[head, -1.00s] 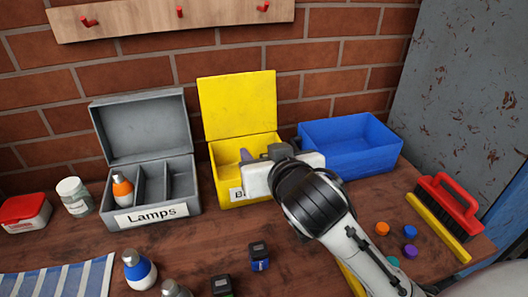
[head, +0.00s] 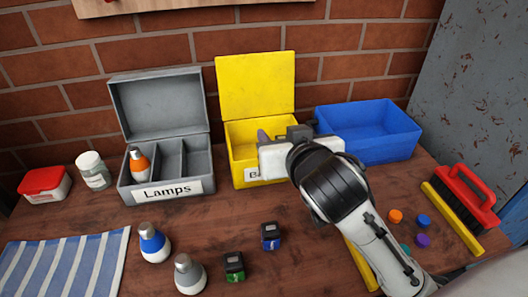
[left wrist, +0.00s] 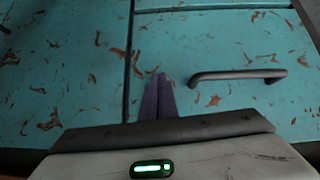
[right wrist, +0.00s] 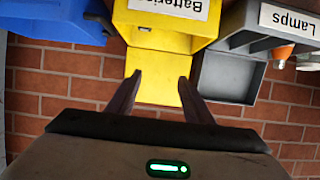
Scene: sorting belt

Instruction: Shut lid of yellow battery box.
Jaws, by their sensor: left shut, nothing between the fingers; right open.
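The yellow battery box (head: 239,172) stands against the brick wall, with its yellow lid (head: 257,85) raised upright at the back. It also shows upside down in the right wrist view (right wrist: 160,36), with the lid (right wrist: 160,88) below it. My right gripper (head: 282,133) is open and empty over the box's front right part, and hides part of its inside and label. Its fingers also show in the right wrist view (right wrist: 160,76), with the lid between them. My left gripper (left wrist: 158,76) is shut and empty, in front of a turquoise cabinet; it is outside the head view.
A grey Lamps box (head: 122,193) with open lid stands left of the yellow box, and a blue bin (head: 385,151) right of it. Two bulbs and small batteries (head: 270,237) lie in front. A red brush (head: 470,195) is at right.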

